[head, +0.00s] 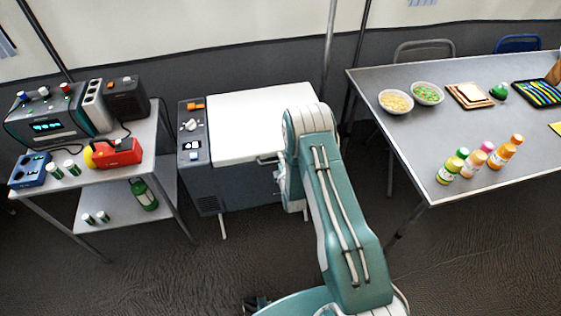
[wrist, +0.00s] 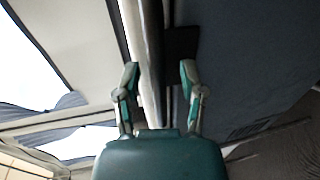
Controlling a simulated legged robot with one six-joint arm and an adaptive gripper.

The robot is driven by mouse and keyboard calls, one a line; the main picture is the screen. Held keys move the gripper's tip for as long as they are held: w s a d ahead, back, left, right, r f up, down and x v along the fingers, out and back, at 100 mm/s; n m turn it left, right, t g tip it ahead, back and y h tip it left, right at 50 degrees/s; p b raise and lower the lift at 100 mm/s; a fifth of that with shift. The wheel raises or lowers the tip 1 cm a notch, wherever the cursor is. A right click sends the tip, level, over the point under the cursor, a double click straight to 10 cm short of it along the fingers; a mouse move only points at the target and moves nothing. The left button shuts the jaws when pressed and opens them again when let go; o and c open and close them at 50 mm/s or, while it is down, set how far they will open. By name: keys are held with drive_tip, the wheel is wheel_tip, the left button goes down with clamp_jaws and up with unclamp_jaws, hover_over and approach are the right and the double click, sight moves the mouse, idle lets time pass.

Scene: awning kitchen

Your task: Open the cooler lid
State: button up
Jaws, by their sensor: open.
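The cooler has a dark grey body (head: 240,185) and a white lid (head: 255,112), which lies flat and shut on top. My gripper is at the cooler's front, mostly hidden behind my arm in the head view. In the wrist view my gripper (wrist: 160,76) is open, its two fingers on either side of a dark bar running along the white lid edge (wrist: 133,30). I cannot tell whether either finger touches it. The dark cooler body (wrist: 245,70) fills the right side.
A control panel (head: 193,135) is on the cooler's left end. A metal shelf table (head: 120,190) with devices stands to the left. A grey table (head: 400,150) with bowls (head: 396,103) and bottles stands to the right. Tent poles rise behind the cooler.

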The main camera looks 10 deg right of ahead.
clamp_jaws()
drive_tip(key=shift+r, duration=0.15)
